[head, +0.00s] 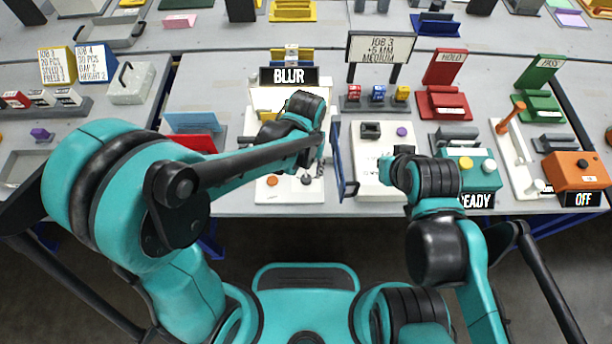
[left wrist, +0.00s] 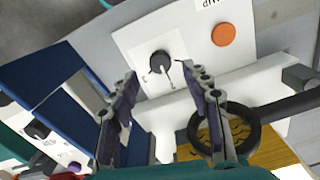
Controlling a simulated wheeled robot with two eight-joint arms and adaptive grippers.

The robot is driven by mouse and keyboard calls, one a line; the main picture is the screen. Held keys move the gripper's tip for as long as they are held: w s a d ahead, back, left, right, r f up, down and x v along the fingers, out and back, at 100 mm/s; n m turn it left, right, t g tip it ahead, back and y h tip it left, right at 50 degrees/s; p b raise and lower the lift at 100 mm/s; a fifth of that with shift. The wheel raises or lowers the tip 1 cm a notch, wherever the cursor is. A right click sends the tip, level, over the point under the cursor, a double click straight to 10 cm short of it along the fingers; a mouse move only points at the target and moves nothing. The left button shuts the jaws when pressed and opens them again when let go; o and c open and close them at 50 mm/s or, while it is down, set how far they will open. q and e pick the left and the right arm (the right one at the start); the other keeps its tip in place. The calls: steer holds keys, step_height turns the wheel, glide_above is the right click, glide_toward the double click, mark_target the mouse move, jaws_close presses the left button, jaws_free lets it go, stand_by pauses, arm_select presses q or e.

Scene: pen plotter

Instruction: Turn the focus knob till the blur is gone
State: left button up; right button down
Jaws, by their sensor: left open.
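The sign on the white machine (head: 289,76) reads BLUR in the head view. A dark round knob (head: 307,179) sits on the machine's white front panel (head: 290,191), right of an orange button (head: 271,181). The left wrist view shows the knob (left wrist: 160,62) and the orange button (left wrist: 224,35) too. My left gripper (left wrist: 158,85) is open, its two fingers apart and empty; the knob shows just beyond the fingertips, between them. I cannot tell the height of the gap. In the head view my left arm covers the machine's middle.
A dark lens ring (left wrist: 228,132) over a yellow patch lies close to one left finger. A blue upright panel (head: 344,160) stands right of the machine. Farther right are a white box (head: 372,175) and a teal READY box (head: 472,166). A red card (head: 197,142) stands left.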

mark_target(306, 178)
arm_select(q)
step_height(306, 178, down, 5)
steer(key=shift+r+b, duration=0.2)
steer(key=shift+b, duration=0.55)
jaws_close()
steer(key=shift+m, duration=0.4)
steer(key=m, duration=0.5)
steer(key=shift+m, duration=0.3)
steer(key=m, duration=0.5)
steer(key=shift+m, duration=0.4)
